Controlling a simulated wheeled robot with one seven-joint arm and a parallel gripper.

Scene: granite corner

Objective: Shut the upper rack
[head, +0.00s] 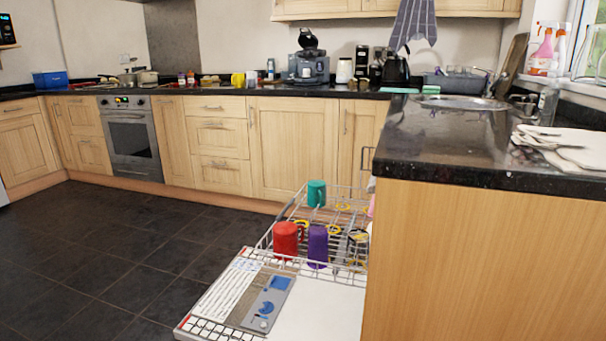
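The upper rack (263,249) is a wire dishwasher rack, pulled out past the end of the counter block. It holds a red cup (286,239), a purple cup (318,246) and a teal mug (316,193), with yellow-rimmed items among the wires. The open dishwasher door (318,312) lies flat below the rack, with a printed sheet and a blue-marked panel on its left part. The dishwasher's inside and the right part of the rack are hidden behind the wooden end panel. My gripper is not in view.
The wooden end panel (480,260) and the black countertop (480,150) stand close at the right. Folded cloths (560,148) lie on that countertop. The dark tiled floor (120,260) to the left is clear. Cabinets and an oven (130,140) line the back wall.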

